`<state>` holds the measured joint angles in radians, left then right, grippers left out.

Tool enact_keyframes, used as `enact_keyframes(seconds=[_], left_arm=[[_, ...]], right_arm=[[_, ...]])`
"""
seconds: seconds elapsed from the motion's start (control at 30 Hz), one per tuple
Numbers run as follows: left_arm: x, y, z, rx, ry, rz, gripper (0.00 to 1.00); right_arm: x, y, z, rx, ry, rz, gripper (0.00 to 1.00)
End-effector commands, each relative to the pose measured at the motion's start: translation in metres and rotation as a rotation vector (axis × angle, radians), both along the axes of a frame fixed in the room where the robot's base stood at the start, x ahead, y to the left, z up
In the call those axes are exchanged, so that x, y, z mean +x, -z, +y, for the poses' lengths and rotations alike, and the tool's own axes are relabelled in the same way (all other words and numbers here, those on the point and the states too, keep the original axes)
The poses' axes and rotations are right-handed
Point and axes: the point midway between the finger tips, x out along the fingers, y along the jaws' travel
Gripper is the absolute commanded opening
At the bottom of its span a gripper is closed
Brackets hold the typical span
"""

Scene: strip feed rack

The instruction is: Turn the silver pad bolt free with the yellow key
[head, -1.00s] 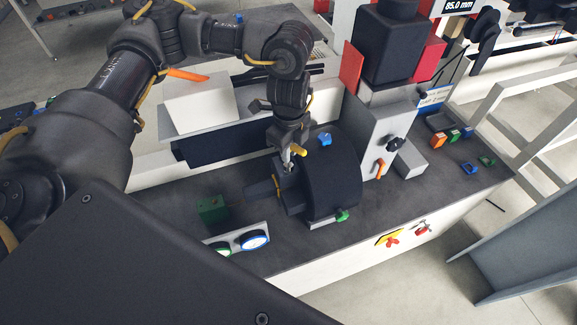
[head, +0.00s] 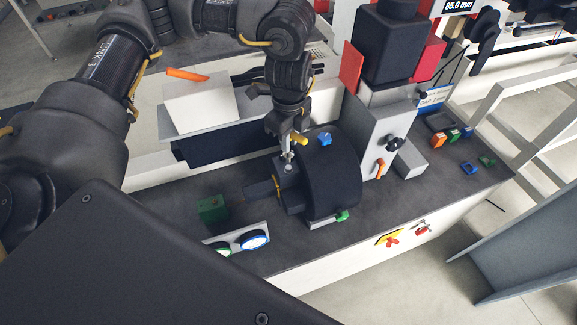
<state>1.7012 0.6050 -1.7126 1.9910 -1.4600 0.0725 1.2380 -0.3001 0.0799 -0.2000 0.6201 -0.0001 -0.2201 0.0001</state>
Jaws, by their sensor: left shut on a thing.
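My left gripper (head: 289,141) points down above the dark block at the near left side of the black curved housing (head: 331,181). It is shut on the yellow key (head: 300,139); the yellow part sticks out to the right of the fingers. A silver shaft shows below the fingers, over a small silver piece that looks like the pad bolt (head: 288,168) on top of the block. At this size I cannot tell whether the key tip touches the bolt. My right gripper is not in view.
Around the housing are a blue knob (head: 325,139), a green knob (head: 342,216) and an orange lever (head: 380,167). A green block (head: 212,208) and round gauges (head: 253,240) stand at the left.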

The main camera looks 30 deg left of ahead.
Motion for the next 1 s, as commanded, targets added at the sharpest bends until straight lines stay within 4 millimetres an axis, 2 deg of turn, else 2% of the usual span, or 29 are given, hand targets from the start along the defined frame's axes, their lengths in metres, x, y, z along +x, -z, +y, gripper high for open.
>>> enact_keyframes(seconds=[0.1, 0.13, 0.23, 0.37, 0.5, 0.57, 0.7, 0.9, 1.0], left_arm=[[0.0, 0.0, 0.0, 0.0, 0.0, 0.0, 0.0], [0.0, 0.0, 0.0, 0.0, 0.0, 0.0, 0.12], [0.0, 0.0, 0.0, 0.0, 0.0, 0.0, 0.0], [0.001, 0.0, 0.0, 0.0, 0.0, -0.001, 0.0], [0.011, -0.006, 0.001, 0.0, 0.016, -0.006, 0.0], [0.012, -0.01, 0.001, 0.0, 0.1, -0.005, 0.0], [0.01, -0.016, 0.001, 0.001, 0.378, -0.002, 0.0], [0.003, -0.02, 0.002, 0.001, 0.77, -0.001, 0.0], [0.0, -0.02, 0.001, 0.001, 0.912, -0.001, 0.0]], right_arm=[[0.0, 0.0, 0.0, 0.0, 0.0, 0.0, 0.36], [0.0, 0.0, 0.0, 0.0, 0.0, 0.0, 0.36], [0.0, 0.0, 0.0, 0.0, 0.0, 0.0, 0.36], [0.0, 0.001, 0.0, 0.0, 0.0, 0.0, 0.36], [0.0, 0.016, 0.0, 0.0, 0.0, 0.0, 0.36], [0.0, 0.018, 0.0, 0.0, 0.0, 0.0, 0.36], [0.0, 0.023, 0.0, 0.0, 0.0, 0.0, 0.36], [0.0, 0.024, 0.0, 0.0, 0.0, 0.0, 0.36], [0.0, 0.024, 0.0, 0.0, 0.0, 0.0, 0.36]])
